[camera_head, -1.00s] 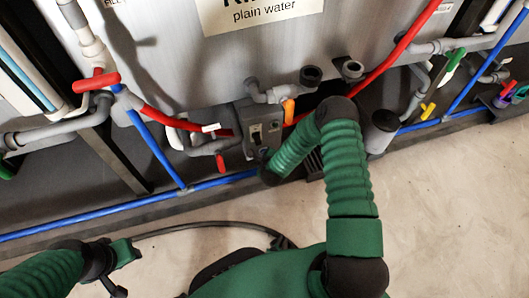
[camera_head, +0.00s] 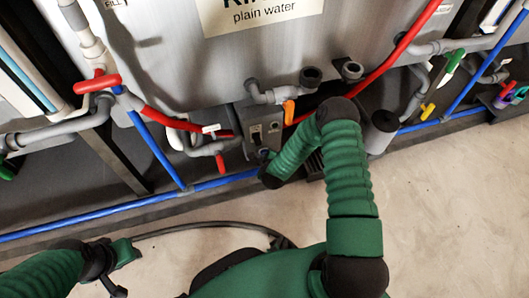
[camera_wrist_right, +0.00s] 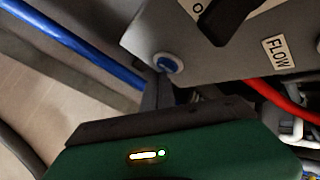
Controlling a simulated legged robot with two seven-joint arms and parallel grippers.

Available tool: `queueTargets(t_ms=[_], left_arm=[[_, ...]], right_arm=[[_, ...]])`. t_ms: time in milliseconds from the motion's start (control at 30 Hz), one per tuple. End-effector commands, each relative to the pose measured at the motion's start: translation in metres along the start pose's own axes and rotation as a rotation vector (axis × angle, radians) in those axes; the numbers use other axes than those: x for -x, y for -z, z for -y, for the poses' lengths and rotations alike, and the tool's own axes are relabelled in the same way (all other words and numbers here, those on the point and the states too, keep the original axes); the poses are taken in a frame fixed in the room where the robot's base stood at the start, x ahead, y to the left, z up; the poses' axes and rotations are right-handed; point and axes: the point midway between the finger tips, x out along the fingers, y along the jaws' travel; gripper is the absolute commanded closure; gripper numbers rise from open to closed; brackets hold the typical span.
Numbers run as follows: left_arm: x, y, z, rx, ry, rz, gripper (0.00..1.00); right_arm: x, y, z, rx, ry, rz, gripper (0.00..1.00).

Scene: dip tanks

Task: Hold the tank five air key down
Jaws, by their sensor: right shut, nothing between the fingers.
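A grey control box (camera_head: 255,128) is fixed low on the tank front. In the right wrist view its face (camera_wrist_right: 205,58) shows a round blue key (camera_wrist_right: 168,64) in a pale ring, a black knob (camera_wrist_right: 228,18) and a FLOW label. I cannot read a tank number. My right gripper (camera_head: 265,160) is shut and empty, close by the box's lower edge. Its green body fills the bottom of the wrist view; its fingertips are not clear, so I cannot tell whether they touch the key. My left gripper (camera_head: 118,272) is low at the left, away from the box; its jaws are unclear.
A blue pipe (camera_head: 120,208) runs along the base of the tanks. A red hose (camera_head: 395,55) and grey pipe ends (camera_head: 310,76) are close around the box. A red-handled valve (camera_head: 96,82) is at the left. The floor (camera_head: 455,200) at the right is clear.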

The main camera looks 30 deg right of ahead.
Motion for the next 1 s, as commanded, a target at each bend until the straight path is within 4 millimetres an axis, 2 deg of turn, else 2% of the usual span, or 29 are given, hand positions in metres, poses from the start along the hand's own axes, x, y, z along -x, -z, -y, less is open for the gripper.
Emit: queueTargets(t_ms=[467,1000], left_arm=[[0.005,0.001,0.000,0.000,0.000,0.000,0.64],[0.022,0.005,0.000,0.000,0.000,0.000,0.64]], right_arm=[[0.008,0.005,-0.006,0.001,-0.003,-0.001,1.00],[0.041,0.029,-0.030,0.000,-0.003,-0.001,1.00]])
